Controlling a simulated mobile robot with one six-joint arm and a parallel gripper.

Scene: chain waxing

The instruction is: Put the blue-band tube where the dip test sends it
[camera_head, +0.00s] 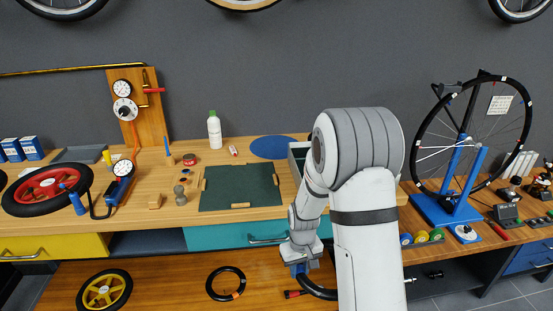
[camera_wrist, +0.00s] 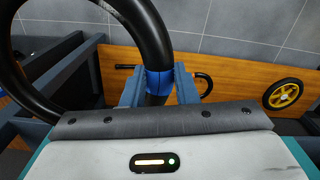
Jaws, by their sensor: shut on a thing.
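My gripper (camera_head: 298,271) is low in front of the bench, above the lower wooden shelf. In the wrist view my gripper (camera_wrist: 158,88) is shut on the blue-band tube (camera_wrist: 155,30), a black ring, with the blue band (camera_wrist: 158,80) between its fingers. In the head view part of the blue-band tube (camera_head: 318,291) shows below the gripper; my arm hides the rest. Another black tube (camera_head: 213,272) with an orange band lies on the lower shelf, left of the gripper.
The lower shelf (camera_head: 180,290) also bears a yellow wheel (camera_head: 104,290). Above it, a teal drawer (camera_head: 225,236) fronts the bench. A green mat (camera_head: 240,187) and a grey open box (camera_head: 297,160), partly behind my arm, are on top. A wheel stand (camera_head: 447,208) is at right.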

